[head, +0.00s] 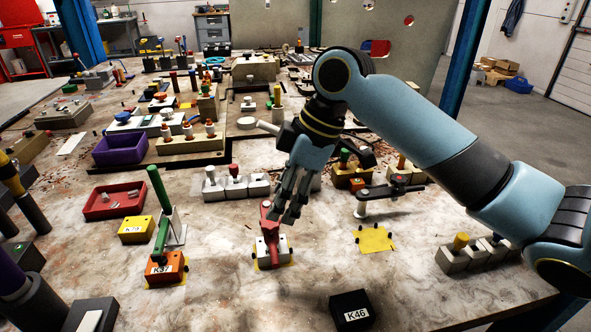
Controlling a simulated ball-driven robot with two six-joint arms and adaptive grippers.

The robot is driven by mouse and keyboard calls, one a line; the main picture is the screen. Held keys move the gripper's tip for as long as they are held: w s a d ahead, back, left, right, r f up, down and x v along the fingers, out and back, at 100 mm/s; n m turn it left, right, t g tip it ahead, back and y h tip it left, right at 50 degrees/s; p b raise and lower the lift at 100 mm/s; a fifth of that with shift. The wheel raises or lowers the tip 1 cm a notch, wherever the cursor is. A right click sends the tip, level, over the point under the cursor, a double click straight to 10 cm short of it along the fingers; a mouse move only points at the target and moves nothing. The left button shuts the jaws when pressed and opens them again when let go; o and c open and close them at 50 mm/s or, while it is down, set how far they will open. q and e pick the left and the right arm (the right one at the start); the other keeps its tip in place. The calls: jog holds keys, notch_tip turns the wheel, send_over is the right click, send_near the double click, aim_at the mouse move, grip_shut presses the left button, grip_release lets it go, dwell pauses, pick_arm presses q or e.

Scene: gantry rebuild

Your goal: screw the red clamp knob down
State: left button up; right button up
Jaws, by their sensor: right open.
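A red clamp (270,218) with an upright red handle stands on a small white-and-red block (269,252) at the front middle of the table. My right gripper (283,215) is open, its dark fingers pointing down over and just right of the red handle. The fingers overlap part of the handle in the view, and I cannot tell whether they touch it. A small red knob (233,170) also sits on a white block row behind. I cannot tell which red part is the clamp's knob. My left gripper is not seen.
A block labelled K37 (165,271) with a tall green handle stands left of the clamp. A black block labelled K46 (351,311) lies in front. A yellow pad (374,239) and a dark clamp arm (390,189) are to the right. A red tray (113,201) is at left.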

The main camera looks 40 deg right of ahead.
jog(key=v, duration=0.7)
jog(key=shift+r, duration=0.3)
